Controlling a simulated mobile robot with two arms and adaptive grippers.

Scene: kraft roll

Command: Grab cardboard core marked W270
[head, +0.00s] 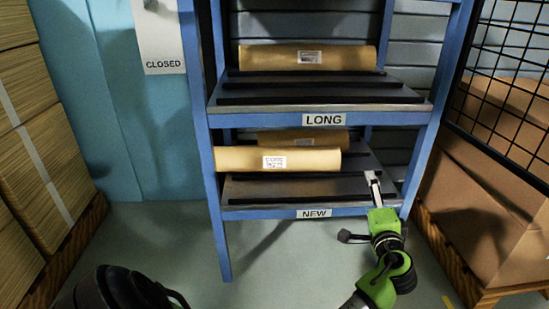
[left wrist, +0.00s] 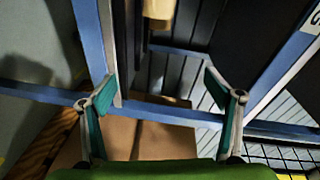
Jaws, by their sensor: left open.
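Three brown cardboard cores lie on the blue rack. One core (head: 265,58) is on the shelf marked LONG. The front and upper cores have white labels too small to read, so I cannot tell which is W270. My left gripper (head: 373,182) is open and empty at the right end of the NEW shelf, apart from the cores. In the left wrist view its fingers (left wrist: 160,93) are spread. My right gripper is not in view.
The NEW shelf (head: 270,192) has dark rails and bare room in front of the cores. A blue rack post (head: 424,150) stands right of my gripper. Black mesh (head: 510,80) and a large carton (head: 475,190) are at the right. Stacked cartons (head: 50,150) stand at the left.

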